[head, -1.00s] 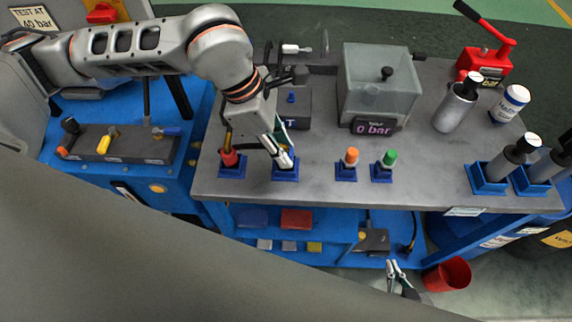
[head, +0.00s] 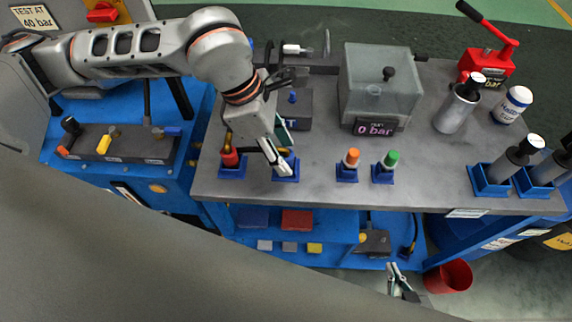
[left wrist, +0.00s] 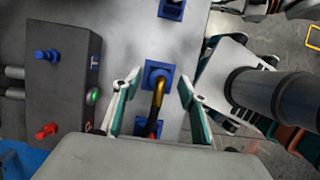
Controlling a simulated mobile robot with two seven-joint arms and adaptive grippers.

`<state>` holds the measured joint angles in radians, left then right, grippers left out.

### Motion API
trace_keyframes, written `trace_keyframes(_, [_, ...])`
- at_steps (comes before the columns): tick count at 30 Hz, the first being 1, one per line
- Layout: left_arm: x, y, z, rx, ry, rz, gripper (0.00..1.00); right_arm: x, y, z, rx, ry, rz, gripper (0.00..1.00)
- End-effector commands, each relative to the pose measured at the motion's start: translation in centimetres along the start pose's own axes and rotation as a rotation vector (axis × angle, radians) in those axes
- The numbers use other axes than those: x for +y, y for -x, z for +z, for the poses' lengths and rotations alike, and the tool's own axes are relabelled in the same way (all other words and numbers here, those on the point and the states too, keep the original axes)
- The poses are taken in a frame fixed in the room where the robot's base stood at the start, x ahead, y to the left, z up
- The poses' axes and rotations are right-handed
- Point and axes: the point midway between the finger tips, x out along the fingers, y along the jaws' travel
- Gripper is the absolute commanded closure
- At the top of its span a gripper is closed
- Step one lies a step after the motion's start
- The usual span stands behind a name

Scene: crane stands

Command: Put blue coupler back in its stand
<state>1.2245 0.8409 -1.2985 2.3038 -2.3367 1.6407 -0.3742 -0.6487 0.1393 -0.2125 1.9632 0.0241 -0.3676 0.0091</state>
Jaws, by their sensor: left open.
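My left gripper (head: 281,172) is over a blue stand (head: 285,177), second from the left in the front row. In the left wrist view its fingers (left wrist: 159,78) are apart, on either side of a blue stand (left wrist: 158,66). A black and gold hose (left wrist: 157,98) overlaps that stand's middle and runs down the picture. I cannot tell whether the blue coupler is seated there; in the head view the fingers cover that spot. My right gripper (head: 399,270) is low in the head view, in front of the bench, its finger gap unclear.
A red coupler (head: 230,158) stands to the left. Orange (head: 352,157) and green (head: 390,158) couplers stand to the right. A grey box with knobs (left wrist: 60,80) is close to the left gripper. A clear tank (head: 380,85) is behind. Bare bench lies right of the green one.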

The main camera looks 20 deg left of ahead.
Motion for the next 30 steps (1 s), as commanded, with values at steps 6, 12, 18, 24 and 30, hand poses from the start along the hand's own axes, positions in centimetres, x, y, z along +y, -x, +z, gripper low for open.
trace_keyframes(6, [0.1, 1.9, 0.1, -0.001, -0.001, 0.005, 0.58, 0.3, 0.5, -1.4, 0.014, 0.003, 0.004, 1.0])
trace_keyframes(12, [0.1, 3.3, 0.1, -0.001, -0.001, 0.004, 0.58, 0.5, 0.8, -2.4, 0.023, 0.005, 0.006, 1.0])
trace_keyframes(18, [0.0, 4.6, 0.1, -0.001, 0.0, 0.003, 0.58, 0.7, 1.1, -3.2, 0.03, 0.006, 0.008, 1.0])
trace_keyframes(24, [0.0, 4.6, 0.0, 0.0, 0.0, 0.001, 0.58, 0.7, 1.1, -3.2, 0.029, 0.006, 0.008, 1.0])
trace_keyframes(30, [0.0, 4.8, 0.0, -0.001, 0.0, 0.002, 0.58, 0.8, 1.1, -2.9, 0.024, 0.011, 0.009, 1.0])
